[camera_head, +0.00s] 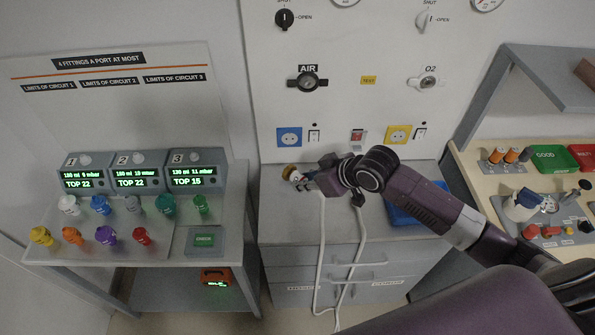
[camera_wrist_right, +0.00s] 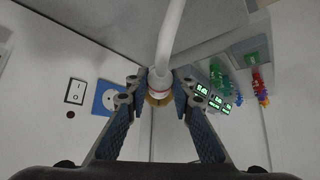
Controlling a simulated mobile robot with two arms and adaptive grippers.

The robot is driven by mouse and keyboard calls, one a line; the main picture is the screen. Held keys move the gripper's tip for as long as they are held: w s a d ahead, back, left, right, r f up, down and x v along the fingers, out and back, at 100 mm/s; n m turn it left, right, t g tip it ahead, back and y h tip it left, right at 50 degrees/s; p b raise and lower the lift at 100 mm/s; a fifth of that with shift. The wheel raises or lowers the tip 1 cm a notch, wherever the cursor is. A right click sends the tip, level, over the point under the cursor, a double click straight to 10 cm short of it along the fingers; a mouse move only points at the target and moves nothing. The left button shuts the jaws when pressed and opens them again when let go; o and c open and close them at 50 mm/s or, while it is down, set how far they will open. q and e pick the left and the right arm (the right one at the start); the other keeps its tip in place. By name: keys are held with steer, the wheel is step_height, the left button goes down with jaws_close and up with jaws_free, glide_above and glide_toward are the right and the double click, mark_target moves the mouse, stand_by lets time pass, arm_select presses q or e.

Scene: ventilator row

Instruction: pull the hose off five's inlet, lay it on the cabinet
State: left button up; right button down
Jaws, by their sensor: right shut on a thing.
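My right gripper (camera_head: 303,180) is above the back left part of the grey cabinet's top (camera_head: 285,222). It is shut on the end of a white hose, with a yellowish ring at its tip. In the right wrist view, the hose (camera_wrist_right: 171,35) runs away from between the fingertips (camera_wrist_right: 158,95). In the head view, white hose (camera_head: 322,245) hangs down over the cabinet's front in two runs. Whether the hose end touches the cabinet top is unclear. No unit marked five or its inlet shows. My left gripper is not in view.
Units 1, 2 and 3 (camera_head: 142,172) stand on the left bench with several coloured fittings. A blue tray (camera_head: 405,215) sits on the cabinet's right side, partly behind my arm. The cabinet top's front left is clear. The wall panel (camera_head: 340,110) rises behind.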

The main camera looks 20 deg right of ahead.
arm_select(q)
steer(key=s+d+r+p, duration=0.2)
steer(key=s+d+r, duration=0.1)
arm_select(e)
steer(key=f, duration=0.3)
steer(key=shift+w, duration=0.3)
steer(key=shift+a+f+b, duration=0.15)
steer(key=shift+f+b, duration=0.15)
step_height(320, 180, down, 2)
steer(key=shift+w+a+f+b, duration=0.1)
steer(key=shift+w+b, duration=0.05)
steer(key=shift+b, duration=0.85)
step_height(320, 180, down, 4)
steer(key=b, duration=0.4)
steer(key=shift+f+b, duration=0.45)
steer(key=shift+b, duration=0.2)
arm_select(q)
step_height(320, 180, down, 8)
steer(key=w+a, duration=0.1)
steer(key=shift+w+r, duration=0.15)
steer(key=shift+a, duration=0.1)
arm_select(e)
steer(key=c, duration=1.6)
jaws_free()
